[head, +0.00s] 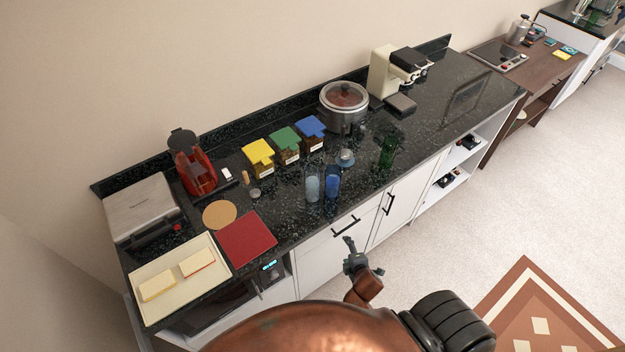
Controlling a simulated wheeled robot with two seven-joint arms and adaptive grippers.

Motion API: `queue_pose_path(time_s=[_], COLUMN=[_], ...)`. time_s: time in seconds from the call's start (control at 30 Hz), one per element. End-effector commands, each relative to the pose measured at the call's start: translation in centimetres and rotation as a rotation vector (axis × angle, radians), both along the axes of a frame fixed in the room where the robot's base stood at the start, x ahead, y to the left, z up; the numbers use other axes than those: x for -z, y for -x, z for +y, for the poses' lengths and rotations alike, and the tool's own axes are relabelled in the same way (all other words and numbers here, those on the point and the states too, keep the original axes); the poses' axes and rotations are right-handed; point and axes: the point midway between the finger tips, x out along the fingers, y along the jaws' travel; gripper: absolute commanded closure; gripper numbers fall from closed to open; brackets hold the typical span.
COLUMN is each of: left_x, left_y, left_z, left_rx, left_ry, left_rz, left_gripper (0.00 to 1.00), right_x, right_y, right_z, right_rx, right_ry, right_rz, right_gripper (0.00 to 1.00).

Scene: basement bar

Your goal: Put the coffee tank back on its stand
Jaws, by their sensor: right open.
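No part is clearly recognisable as the coffee tank or its stand. A red appliance with a black top (190,163) stands upright at the back left of the dark counter; it may be the coffee tank, but I cannot tell. A small dark base with a white part (228,174) is just right of it. A cream coffee machine (384,76) with a black head stands at the back right. My right gripper (364,256) is open and empty, in front of the counter's cabinet doors and well apart from both appliances. My left gripper is not in view.
The dark counter (440,100) holds a round cooker (344,100), yellow, green and blue-lidded jars (285,146), blue glasses (332,184), a green glass (387,152), a red mat (246,239), a cream tray (210,292) and a grill (140,208). Carpet lies open at right.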

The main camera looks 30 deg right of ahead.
Motion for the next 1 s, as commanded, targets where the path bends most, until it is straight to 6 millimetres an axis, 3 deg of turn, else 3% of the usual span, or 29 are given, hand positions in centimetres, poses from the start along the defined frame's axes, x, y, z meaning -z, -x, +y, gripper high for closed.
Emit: queue_pose_path(time_s=[0.03,0.2,0.47,0.7,0.83,1.0], left_x=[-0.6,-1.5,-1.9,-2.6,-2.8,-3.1], left_y=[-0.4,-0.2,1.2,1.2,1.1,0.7], left_z=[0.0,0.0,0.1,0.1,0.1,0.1], left_rx=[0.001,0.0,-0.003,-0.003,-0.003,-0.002], left_ry=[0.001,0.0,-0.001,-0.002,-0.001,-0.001], left_rz=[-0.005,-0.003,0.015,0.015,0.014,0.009], left_gripper=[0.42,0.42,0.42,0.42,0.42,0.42], right_x=[-3.4,-12.5,-20.2,-28.0,-30.5,-31.5], right_y=[-1.0,-3.0,-7.0,-9.8,-10.5,-11.5], right_z=[-0.5,-2.1,-1.5,1.5,3.3,4.2], right_rx=[-0.024,-0.082,-0.371,-0.644,-0.742,-0.785], right_ry=[0.053,0.232,0.716,1.294,1.545,1.664], right_rz=[-0.031,-0.102,-0.181,-0.226,-0.232,-0.233], right_gripper=[0.37,0.37,0.37,0.37,0.37,0.37])
